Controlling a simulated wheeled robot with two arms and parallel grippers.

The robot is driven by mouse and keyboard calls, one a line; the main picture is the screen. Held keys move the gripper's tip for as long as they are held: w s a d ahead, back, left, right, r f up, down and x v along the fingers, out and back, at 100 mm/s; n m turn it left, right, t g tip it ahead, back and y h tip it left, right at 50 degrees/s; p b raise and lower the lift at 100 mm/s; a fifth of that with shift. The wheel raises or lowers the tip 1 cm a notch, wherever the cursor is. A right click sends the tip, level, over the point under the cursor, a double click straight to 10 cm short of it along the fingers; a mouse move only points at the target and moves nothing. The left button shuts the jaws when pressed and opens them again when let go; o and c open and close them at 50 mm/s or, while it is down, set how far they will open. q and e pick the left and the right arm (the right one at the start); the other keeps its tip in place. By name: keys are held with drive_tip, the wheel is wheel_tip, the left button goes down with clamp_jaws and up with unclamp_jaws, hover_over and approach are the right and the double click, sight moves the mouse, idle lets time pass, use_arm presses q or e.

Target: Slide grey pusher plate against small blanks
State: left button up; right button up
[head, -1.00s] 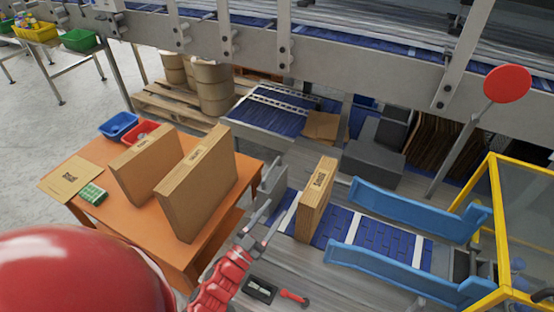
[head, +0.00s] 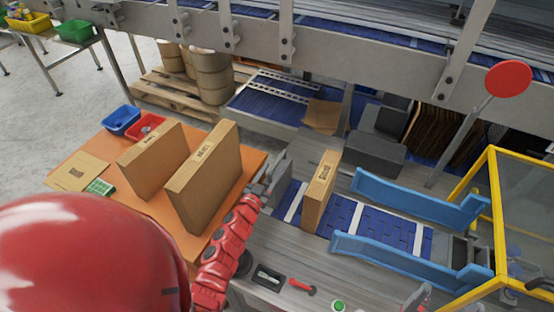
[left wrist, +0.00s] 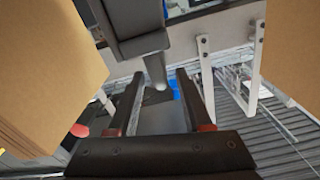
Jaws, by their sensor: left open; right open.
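The grey pusher plate (head: 279,172) stands upright at the left end of the blue belt. The small blanks (head: 320,192) are a brown upright stack on that belt, with a visible gap between plate and stack. My left gripper (head: 262,188) is close to the plate on its left side. In the left wrist view its two fingers (left wrist: 158,80) are apart, with a grey post (left wrist: 155,68) under a dark grey block (left wrist: 135,25) between or just beyond them; contact is not clear. My right gripper (head: 416,298) shows partly at the bottom right edge, away from the plate.
Two large carton stacks (head: 205,180) stand on the orange table (head: 250,163) left of my left arm. Blue guide rails (head: 410,262) flank the belt right of the small blanks. A yellow-framed guard (head: 494,200) stands at the right.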

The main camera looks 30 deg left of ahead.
sight(283, 153)
use_arm(q)
drive_tip(key=shift+w+a, duration=0.2)
drive_tip(key=shift+w, duration=2.55)
clamp_jaws()
